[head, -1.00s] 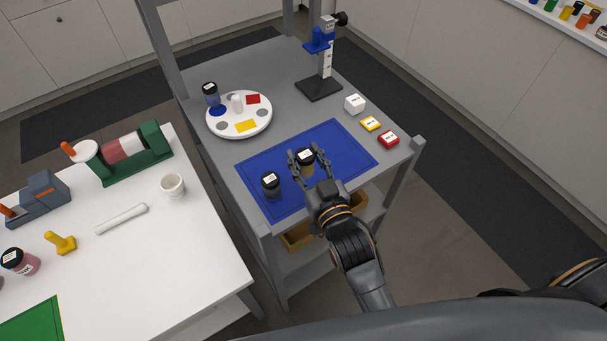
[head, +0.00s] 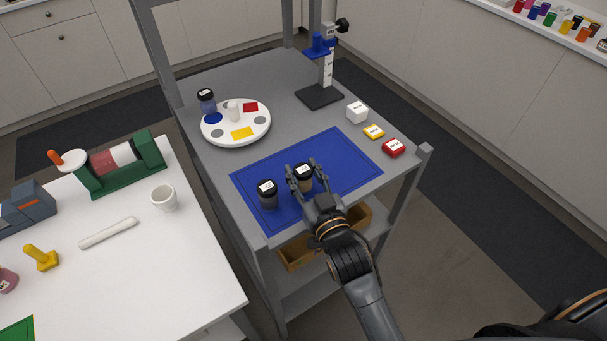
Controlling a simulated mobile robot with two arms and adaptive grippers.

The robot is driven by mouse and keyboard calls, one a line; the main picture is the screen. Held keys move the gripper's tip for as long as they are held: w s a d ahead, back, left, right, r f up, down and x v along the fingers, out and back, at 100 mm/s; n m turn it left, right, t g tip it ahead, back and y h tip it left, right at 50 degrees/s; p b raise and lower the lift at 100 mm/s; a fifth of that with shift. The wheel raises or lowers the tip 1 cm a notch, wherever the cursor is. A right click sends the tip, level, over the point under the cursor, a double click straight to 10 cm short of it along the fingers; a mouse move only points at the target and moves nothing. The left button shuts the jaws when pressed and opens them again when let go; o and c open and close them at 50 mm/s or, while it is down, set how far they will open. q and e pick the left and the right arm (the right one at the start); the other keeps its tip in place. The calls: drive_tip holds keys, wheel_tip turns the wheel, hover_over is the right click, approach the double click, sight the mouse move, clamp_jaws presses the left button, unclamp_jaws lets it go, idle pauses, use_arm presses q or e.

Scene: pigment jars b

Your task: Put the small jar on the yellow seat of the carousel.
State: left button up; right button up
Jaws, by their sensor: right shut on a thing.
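The carousel (head: 258,132) is a white disc on the grey table with a yellow seat (head: 242,133), a red seat (head: 251,107), a blue seat (head: 213,118) and grey seats. The yellow seat is bare. My right gripper (head: 303,173) is shut on a black-lidded jar with ochre contents (head: 304,184), over the blue mat (head: 333,156). I cannot tell whether this jar touches the mat. A similar dark grey jar (head: 268,198) stands on the mat just left of it. My left gripper is not in view.
A stand (head: 320,96) is at the back.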

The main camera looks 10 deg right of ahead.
drive_tip(key=o, duration=0.8)
drive_tip(key=shift+f, duration=0.1)
drive_tip(key=o, duration=0.4)
drive_tip(key=shift+c, duration=0.2)
